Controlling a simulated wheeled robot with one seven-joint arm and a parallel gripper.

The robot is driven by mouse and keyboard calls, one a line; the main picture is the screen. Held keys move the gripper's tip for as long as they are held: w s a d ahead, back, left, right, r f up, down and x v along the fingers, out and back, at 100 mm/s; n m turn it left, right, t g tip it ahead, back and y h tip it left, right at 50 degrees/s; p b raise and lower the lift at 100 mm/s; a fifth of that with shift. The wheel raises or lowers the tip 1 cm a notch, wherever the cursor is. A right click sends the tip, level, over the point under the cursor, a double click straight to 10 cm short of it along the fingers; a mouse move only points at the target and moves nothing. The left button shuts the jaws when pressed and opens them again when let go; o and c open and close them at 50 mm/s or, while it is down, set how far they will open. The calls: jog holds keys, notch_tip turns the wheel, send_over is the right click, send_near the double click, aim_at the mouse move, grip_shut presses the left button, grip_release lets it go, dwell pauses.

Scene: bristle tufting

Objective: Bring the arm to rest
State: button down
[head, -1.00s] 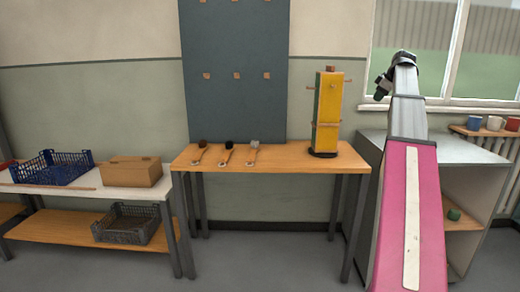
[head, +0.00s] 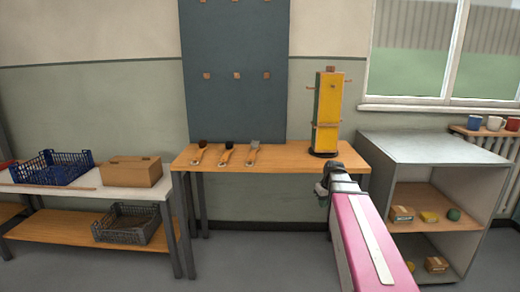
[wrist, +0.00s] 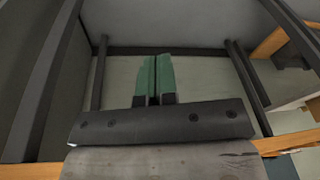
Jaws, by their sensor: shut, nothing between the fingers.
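My arm, with its pink link, reaches up from the bottom right in the head view. My gripper (head: 322,192) is at its far end, just in front of and below the wooden table's (head: 284,157) front edge at the right. In the wrist view, the two green fingers (wrist: 153,72) lie side by side, shut and empty. They point toward the wall and floor area with dark table legs around. No object is held. The fingertips are small and partly hidden in the head view.
Three brushes (head: 226,153) lie on the table, and a yellow-green post (head: 328,112) stands at its right end. A grey shelf cabinet (head: 432,150) stands right of my arm. A white bench (head: 125,197) with a blue crate (head: 52,168) and cardboard box (head: 133,171) is at left.

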jog(key=s+a+f+m+g, duration=0.1)
jog(key=s+a+f, duration=0.3)
jog(key=s+f, duration=0.3)
jog(key=s+a+f+m+h, duration=0.1)
jog(key=s+a+f+m, duration=0.1)
jog(key=s+a+f, duration=0.2)
jog(key=s+f, duration=0.3)
jog(key=s, duration=0.2)
jog(key=shift+s+a+g, duration=0.15)
jog(key=shift+a+g, duration=0.05)
jog(key=shift+g, duration=0.2)
